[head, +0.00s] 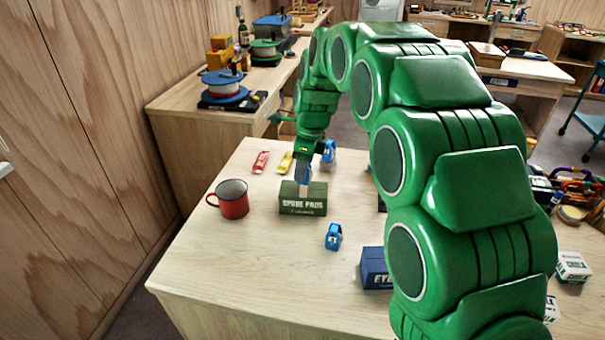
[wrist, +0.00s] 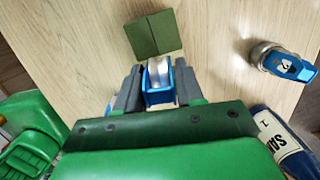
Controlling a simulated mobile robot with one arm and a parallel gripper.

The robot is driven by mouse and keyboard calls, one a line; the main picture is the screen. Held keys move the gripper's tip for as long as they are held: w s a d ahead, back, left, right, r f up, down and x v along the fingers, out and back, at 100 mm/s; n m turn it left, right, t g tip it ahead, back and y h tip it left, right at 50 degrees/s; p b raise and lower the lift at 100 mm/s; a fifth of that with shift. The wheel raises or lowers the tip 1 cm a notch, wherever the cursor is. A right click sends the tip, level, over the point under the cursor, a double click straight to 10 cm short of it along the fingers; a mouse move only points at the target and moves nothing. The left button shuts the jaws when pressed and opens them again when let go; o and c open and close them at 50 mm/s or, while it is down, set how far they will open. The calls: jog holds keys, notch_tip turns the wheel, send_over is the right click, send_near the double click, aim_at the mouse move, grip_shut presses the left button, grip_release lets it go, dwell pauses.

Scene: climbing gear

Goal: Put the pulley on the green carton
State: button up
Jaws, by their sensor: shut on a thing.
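My gripper (head: 303,178) is shut on the pulley, a small blue piece with a silvery wheel. The pulley (wrist: 157,80) shows between the two fingers in the wrist view. The green carton (head: 303,207) stands on the table just below the gripper in the head view, with pale lettering on its front. In the wrist view the carton's top (wrist: 153,33) lies just ahead of the fingertips, its near edge close to the pulley. I cannot tell whether the pulley touches the carton.
A red mug (head: 232,199) stands left of the carton. A blue device (head: 333,237) lies in front, and a dark blue box (head: 376,268) is nearer. Red (head: 261,162) and yellow (head: 285,162) items lie behind. The table's front left is clear.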

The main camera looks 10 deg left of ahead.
aim_at(310, 169)
jog(key=shift+f, duration=1.1)
jog(key=o, duration=1.1)
jog(key=shift+f, duration=0.1)
jog(key=r, duration=0.3)
jog(key=d+r, duration=0.1)
jog(key=r, duration=0.7)
jog(key=shift+d+r, duration=0.15)
jog(key=shift+d, duration=0.2)
jog(key=shift+r, duration=0.45)
jog(key=shift+d, duration=0.1)
jog(key=shift+d, duration=0.1)
